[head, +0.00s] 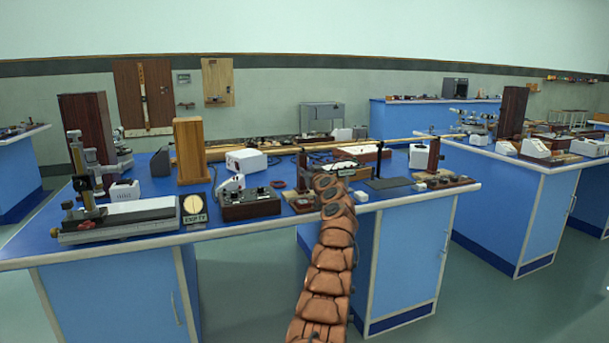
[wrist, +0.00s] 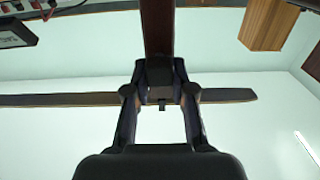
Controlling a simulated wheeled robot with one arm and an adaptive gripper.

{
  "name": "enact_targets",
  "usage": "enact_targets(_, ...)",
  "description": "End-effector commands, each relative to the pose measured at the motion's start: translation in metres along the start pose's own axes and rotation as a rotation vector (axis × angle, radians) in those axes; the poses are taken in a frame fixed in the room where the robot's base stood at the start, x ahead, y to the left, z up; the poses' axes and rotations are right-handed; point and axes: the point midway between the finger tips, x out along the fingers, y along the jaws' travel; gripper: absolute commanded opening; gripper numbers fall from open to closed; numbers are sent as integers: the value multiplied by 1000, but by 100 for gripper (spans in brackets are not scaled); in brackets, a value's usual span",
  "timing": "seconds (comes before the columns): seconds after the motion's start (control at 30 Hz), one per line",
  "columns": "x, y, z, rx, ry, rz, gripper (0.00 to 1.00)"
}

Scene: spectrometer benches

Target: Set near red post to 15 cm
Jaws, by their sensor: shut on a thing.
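In the wrist view a dark red post (wrist: 158,28) runs down from the top edge to my gripper (wrist: 160,78). My gripper is shut on a dark block at the end of the post, with one finger on each side. In the head view my arm reaches over the front edge of the blue bench (head: 222,233), and my gripper (head: 345,170) is small and dark at its far end. The arm hides part of what is there, and I cannot make out the held post in this view. No scale reading is legible.
A brown upright (head: 433,155) stands to the right. A long rail lies behind. Floor is open in front of the bench.

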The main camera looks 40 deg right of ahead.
Motion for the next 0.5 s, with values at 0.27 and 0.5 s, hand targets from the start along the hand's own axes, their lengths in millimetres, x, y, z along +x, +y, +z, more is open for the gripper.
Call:
enact_targets(0.27,0,0,0,0,0,0,39)
enact_targets(0.5,0,-1,0,-1,0,-1,50)
